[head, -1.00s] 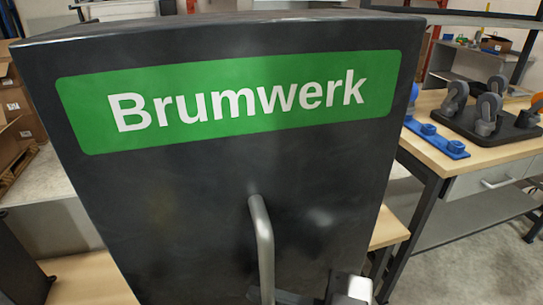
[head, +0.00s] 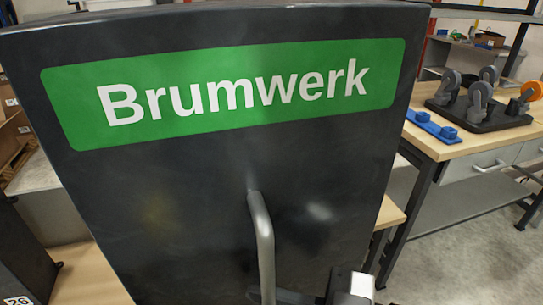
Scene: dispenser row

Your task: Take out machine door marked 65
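A large dark grey panel (head: 160,210) with a green "Brumwerk" label (head: 225,90) fills the middle of the head view, close to me. A grey metal bar handle (head: 264,245) stands out from its lower face and runs off the bottom edge. No marking 65 shows on the visible part. Part of a gripper (head: 318,298), apparently my right one, shows at the bottom edge just right of the handle. Its fingertips are mostly cut off, so I cannot tell whether it grips the handle. My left gripper is not in view.
A workbench (head: 465,148) stands at right, with a dark caster base (head: 484,115) and a blue part (head: 432,126) on it. A dark unit (head: 22,255) with a cut-off white tag (head: 17,300) stands at lower left. Open floor (head: 470,265) shows at lower right.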

